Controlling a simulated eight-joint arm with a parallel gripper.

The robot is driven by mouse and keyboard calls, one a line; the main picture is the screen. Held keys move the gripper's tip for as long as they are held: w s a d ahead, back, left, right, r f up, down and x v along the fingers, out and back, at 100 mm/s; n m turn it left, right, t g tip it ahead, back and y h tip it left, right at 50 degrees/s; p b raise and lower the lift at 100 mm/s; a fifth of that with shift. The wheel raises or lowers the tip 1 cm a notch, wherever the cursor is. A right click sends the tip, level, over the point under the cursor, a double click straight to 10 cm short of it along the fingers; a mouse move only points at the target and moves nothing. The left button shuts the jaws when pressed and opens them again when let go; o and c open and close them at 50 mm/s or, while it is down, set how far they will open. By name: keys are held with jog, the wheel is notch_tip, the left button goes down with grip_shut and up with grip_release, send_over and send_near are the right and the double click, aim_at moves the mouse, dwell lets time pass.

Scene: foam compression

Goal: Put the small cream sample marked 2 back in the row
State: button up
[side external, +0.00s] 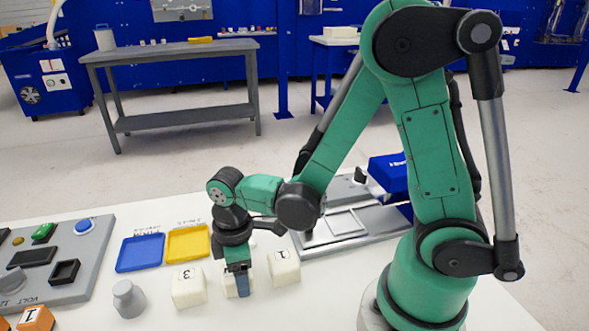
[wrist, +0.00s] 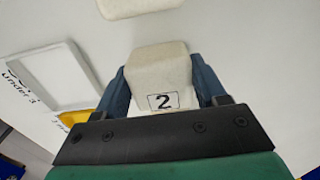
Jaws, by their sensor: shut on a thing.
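The small cream sample marked 2 (wrist: 160,77) is between the two blue fingers of my gripper (wrist: 165,85) in the wrist view, with its label facing the camera. In the side view my gripper (side external: 240,283) points down and is shut on this sample (side external: 229,286), which is partly hidden by a finger. It stands in line between a cream block marked 3 (side external: 188,288) on the left and another cream block (side external: 284,267) on the right. I cannot tell whether its underside touches the white table.
A blue tray (side external: 140,253) and a yellow tray (side external: 188,243) lie behind the row. A grey weight (side external: 129,300) stands left of the block marked 3. A grey panel with buttons (side external: 88,262) is at far left, an orange block (side external: 37,318) in front. Another cream block (wrist: 135,7) shows in the wrist view.

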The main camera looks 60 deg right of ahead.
jog(key=o, duration=1.2)
jog(key=shift+f, duration=0.1)
notch_tip(320, 180, up, 12)
jog(key=d+m+t, duration=0.1)
jog(key=m+t, duration=0.1)
jog(key=m, duration=0.1)
jog(key=d+m+t, duration=0.2)
jog(key=m, duration=0.1)
jog(key=d+r+m+t, duration=0.1)
jog(key=m+t, duration=0.2)
jog(key=shift+s+d, duration=0.15)
jog(key=shift+d, duration=0.2)
